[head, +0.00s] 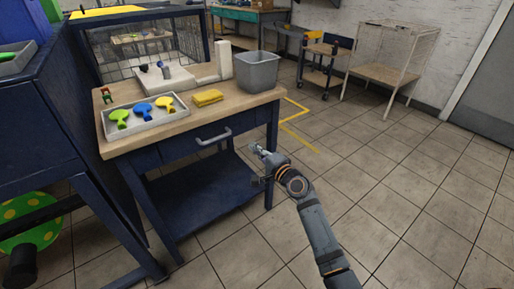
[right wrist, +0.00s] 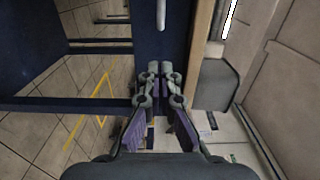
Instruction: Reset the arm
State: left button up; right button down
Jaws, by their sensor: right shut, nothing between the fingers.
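My right arm (head: 315,225) reaches up from the bottom right in the head view. Its gripper (head: 258,150) is in front of the right part of the workbench, below the tabletop and apart from the drawer handle (head: 213,137). In the right wrist view the two fingertips (right wrist: 160,68) meet, with nothing between them. The bench's blue front and the handle (right wrist: 161,14) show beyond them. My left gripper is not in view.
A wire cage stand (head: 388,65) is at the back right. The tiled floor at right is clear.

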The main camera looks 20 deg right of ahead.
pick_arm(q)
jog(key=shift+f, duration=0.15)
pick_arm(e)
jog(key=shift+f, duration=0.1)
